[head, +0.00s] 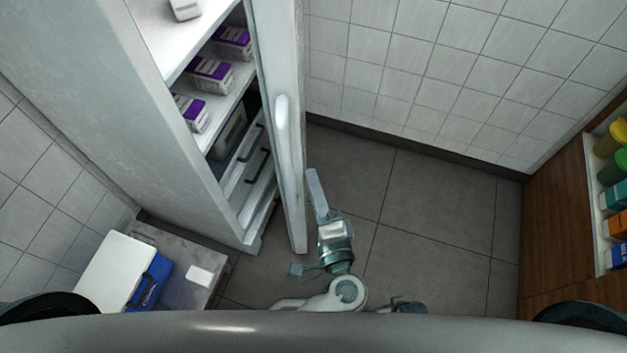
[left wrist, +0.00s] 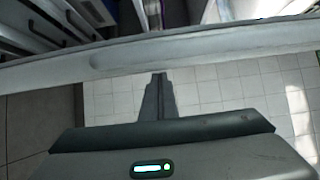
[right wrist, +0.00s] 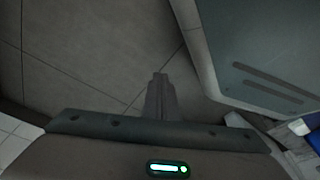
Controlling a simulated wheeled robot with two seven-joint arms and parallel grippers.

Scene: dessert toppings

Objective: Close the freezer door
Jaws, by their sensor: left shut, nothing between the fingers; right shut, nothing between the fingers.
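The tall white freezer (head: 130,95) stands at the left of the head view. Its door (head: 293,200) stands open, seen nearly edge-on, with a pale vertical handle (head: 283,120) on its outer face. My left gripper (head: 314,180) is shut and empty, just right of the door's lower part, on the handle side. In the left wrist view the door (left wrist: 220,46) crosses the top, and the shut fingertips (left wrist: 160,76) point at it; I cannot tell whether they touch. My right gripper (right wrist: 160,78) is shut and empty over the floor, away from the door.
Purple-and-white boxes (head: 210,75) sit on the freezer shelves, above drawers (head: 250,165). A white and blue cooler (head: 120,270) stands at lower left. A wooden shelf unit (head: 560,225) with colourful containers is at the right. The tiled floor (head: 435,200) between is clear.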

